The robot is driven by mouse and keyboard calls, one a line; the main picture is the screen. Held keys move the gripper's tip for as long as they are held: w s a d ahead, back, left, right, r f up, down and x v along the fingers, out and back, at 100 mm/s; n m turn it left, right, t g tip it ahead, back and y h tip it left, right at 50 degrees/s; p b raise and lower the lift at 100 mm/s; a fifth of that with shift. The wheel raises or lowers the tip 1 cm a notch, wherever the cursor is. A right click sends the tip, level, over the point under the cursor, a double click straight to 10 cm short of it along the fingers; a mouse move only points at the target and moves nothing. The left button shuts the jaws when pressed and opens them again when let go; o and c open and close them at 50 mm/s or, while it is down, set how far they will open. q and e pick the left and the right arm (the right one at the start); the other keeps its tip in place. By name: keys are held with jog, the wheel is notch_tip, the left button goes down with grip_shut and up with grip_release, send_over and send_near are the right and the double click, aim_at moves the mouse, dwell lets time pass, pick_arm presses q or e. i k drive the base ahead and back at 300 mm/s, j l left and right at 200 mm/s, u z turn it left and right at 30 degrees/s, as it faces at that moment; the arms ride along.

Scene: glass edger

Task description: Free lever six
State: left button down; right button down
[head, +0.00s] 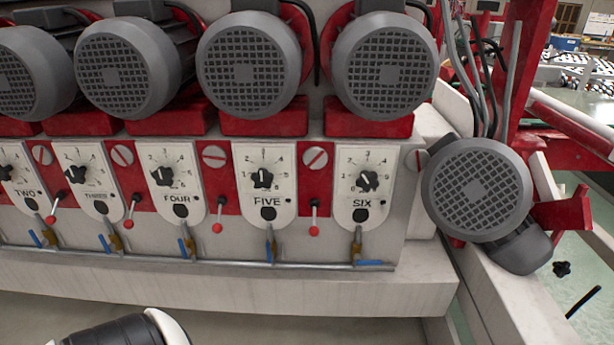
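The plate marked SIX (361,190) is the rightmost of the row of dial plates, with a black knob (367,181) on its dial. A small lever with a red ball tip (314,231) hangs nearly straight down between plates FIVE and SIX. Below plate SIX, a brass valve (357,246) has a blue handle (371,263) lying sideways along the pipe. The blue handles under the other plates point steeply down. Which part is called lever six is not marked. Neither of my grippers is in view; a black and white part of my arm shows at the bottom left.
Large grey motors (385,65) overhang the panel. Another motor (478,190) juts out at the right of plate SIX. A pipe (200,260) runs along the panel's foot above a pale ledge (230,292). Space in front of the panel looks free.

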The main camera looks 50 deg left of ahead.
aim_at(313, 232)
jog(key=u, duration=1.45)
